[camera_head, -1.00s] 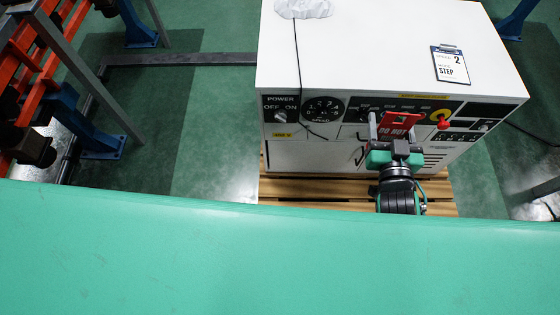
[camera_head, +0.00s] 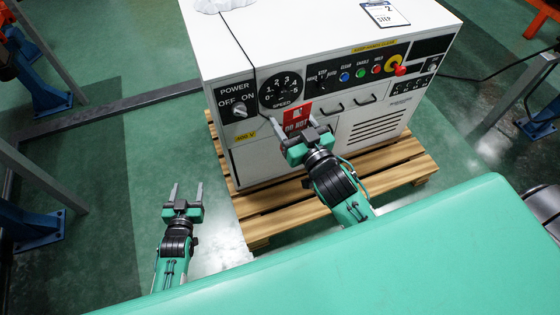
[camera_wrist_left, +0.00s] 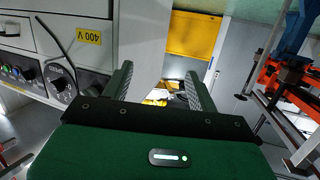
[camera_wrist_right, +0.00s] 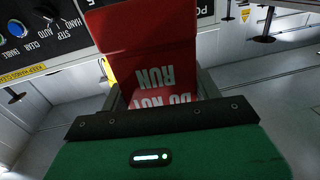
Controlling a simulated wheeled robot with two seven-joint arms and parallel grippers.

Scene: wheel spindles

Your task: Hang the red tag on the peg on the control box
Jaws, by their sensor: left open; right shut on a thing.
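The red tag (camera_head: 297,117) with white "DO NOT" lettering is held upright by my right gripper (camera_head: 306,131) in front of the control box (camera_head: 250,160), just right of and below the speed dial. In the right wrist view the tag (camera_wrist_right: 150,60) stands between the fingers, its "DO NOT RUN" text upside down. The tag hides part of the panel; I cannot make out the peg for certain. My left gripper (camera_head: 186,191) is open and empty, low and left of the box's front. In the left wrist view its open fingers (camera_wrist_left: 158,85) have nothing between them.
A cable (camera_head: 240,45) hangs over the box's front edge by the dial. The box stands on a wooden pallet (camera_head: 390,180). A clipboard (camera_head: 385,14) lies on top. Blue-footed posts (camera_head: 35,215) stand at left.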

